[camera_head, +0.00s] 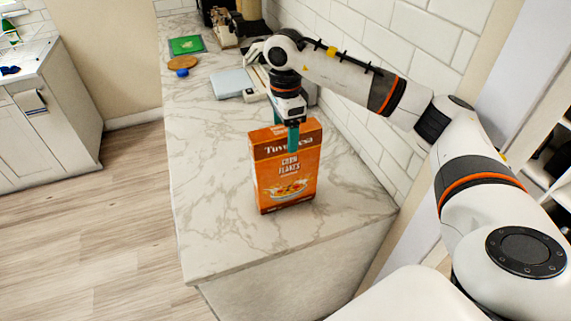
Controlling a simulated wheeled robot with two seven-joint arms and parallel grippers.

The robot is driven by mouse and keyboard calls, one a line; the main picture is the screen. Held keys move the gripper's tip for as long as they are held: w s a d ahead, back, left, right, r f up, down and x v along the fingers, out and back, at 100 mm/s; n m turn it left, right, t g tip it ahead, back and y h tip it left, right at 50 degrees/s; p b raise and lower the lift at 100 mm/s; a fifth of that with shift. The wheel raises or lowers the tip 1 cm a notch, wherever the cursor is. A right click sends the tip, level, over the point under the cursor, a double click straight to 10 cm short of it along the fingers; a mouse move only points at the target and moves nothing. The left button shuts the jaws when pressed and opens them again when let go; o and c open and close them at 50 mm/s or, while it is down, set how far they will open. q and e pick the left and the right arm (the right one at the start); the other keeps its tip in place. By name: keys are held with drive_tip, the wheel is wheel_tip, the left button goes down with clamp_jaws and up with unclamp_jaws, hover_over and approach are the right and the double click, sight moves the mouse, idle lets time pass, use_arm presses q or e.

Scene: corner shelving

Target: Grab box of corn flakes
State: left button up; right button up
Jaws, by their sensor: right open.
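The orange corn flakes box (285,179) stands upright on the near part of the marble counter (217,222), its printed front facing me. My right gripper (287,137) points down at the top of the box from above. It is open, with one teal finger in front of the box's printed face and the other finger partly seen behind the top edge. Whether either finger touches the box cannot be told. My left gripper is not in view.
A pale blue flat item (232,83), a green item (186,45), an orange-brown round item (183,63) and a small blue item (182,73) lie farther back. A white tiled wall (377,75) bounds the right side. The counter left of the box is clear.

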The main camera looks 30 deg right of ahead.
drive_tip(key=shift+f, duration=0.35)
drive_tip(key=shift+r, duration=0.1)
clamp_jaws()
